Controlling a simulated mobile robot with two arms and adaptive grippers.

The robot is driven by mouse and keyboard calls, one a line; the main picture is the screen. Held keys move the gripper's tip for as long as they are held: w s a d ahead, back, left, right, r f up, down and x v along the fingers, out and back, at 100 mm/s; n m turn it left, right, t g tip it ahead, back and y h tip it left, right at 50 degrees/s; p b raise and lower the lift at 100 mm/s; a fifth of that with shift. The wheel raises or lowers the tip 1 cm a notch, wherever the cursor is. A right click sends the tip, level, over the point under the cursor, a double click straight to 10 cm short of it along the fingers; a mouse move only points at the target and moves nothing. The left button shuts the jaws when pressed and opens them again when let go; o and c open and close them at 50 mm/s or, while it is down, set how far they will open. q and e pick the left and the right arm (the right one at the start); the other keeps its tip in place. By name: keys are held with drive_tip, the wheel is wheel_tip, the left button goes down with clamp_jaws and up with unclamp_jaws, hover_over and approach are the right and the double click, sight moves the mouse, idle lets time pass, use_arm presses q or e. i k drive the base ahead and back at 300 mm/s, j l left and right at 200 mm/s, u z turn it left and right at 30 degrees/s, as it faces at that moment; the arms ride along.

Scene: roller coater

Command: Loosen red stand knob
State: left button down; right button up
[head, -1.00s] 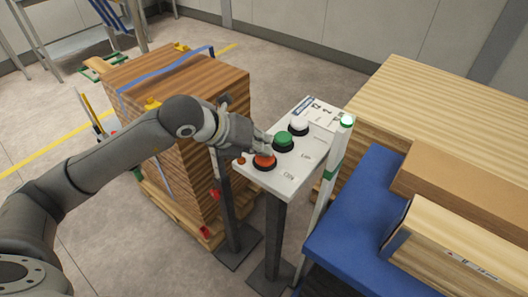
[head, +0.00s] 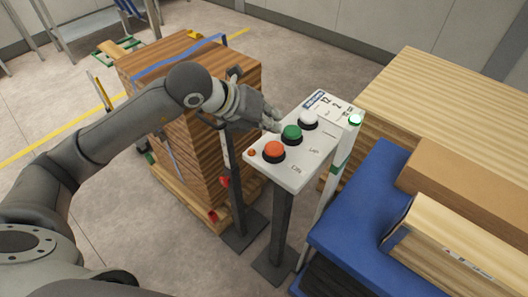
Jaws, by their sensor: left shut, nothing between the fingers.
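A small red knob (head: 224,182) sticks out low on the side of a dark upright stand (head: 238,206), which rises from a flat base plate beside the wood stack. My left gripper (head: 277,124) is shut and empty. It is well above the red knob, at the left edge of the white button panel (head: 291,171), close to the green button (head: 291,132). I cannot tell whether the fingertips touch the panel. The wrist hides the top part of the stand. My right gripper is not in view.
The panel also carries an orange-red button (head: 274,150) and a white button (head: 308,118). A strapped wood stack (head: 188,75) on a pallet (head: 190,206) stands behind the stand. A blue table (head: 360,215) with boards fills the right. Floor is open at lower left.

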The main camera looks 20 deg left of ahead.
sight(223, 180)
drive_tip(key=u, duration=0.95)
